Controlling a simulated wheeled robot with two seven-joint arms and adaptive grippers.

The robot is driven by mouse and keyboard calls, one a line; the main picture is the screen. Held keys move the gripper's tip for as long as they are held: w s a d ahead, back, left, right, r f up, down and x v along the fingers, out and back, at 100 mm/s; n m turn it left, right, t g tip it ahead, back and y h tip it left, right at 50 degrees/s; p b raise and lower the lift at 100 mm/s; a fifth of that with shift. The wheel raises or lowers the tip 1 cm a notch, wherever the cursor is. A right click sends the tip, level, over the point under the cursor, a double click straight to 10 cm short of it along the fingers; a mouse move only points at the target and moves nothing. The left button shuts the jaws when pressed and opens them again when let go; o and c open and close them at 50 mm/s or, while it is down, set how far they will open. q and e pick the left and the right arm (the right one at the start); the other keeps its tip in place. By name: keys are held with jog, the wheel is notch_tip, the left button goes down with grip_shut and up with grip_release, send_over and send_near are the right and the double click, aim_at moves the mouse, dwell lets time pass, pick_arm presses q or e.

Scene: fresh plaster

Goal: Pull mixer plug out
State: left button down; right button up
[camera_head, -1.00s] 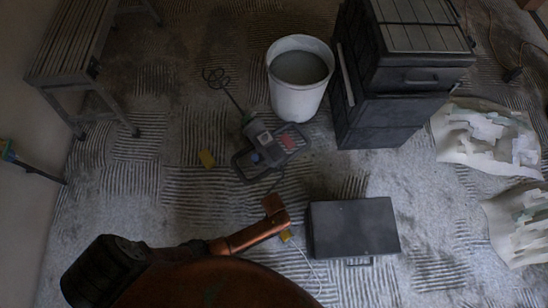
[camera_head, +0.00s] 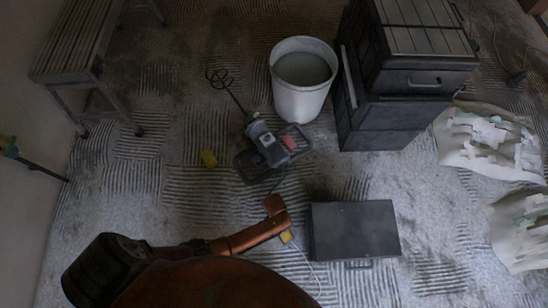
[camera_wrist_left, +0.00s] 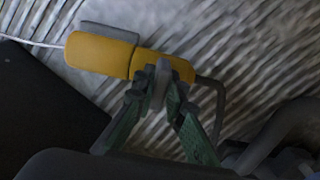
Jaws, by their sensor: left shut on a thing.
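The mixer (camera_head: 268,150), with a wire whisk, lies on the floor in the head view. In the left wrist view, its yellow plug (camera_wrist_left: 178,68) with a dark cable sits end to end with a larger yellow socket piece (camera_wrist_left: 98,54) on a white cord. A seam shows between them; I cannot tell whether there is a gap. My left gripper (camera_wrist_left: 160,84) has its green fingers closed on the plug. In the head view, my orange wrist hides the fingers and most of the plug; a yellow bit (camera_head: 286,237) shows beside it. My right gripper is not in view.
A dark grey case (camera_head: 352,230) lies just right of my wrist. A white bucket (camera_head: 298,102) and black stacked toolboxes (camera_head: 395,108) stand behind. A bench (camera_head: 82,45) is at left, torn bags (camera_head: 480,145) at right.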

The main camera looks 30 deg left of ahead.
pick_arm(q)
jog(key=a, duration=0.1)
jog(key=w+a, duration=0.1)
jog(key=a, duration=0.1)
jog(key=w+a, duration=0.1)
jog(key=shift+a+p, duration=0.3)
jog(key=shift+p, duration=0.1)
jog(key=c, duration=2.3)
grip_release()
jog(key=shift+a, duration=0.1)
jog(key=shift+o, duration=0.3)
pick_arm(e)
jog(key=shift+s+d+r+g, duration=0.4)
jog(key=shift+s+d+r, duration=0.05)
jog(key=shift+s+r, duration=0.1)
pick_arm(q)
notch_tip(320, 180, up, 12)
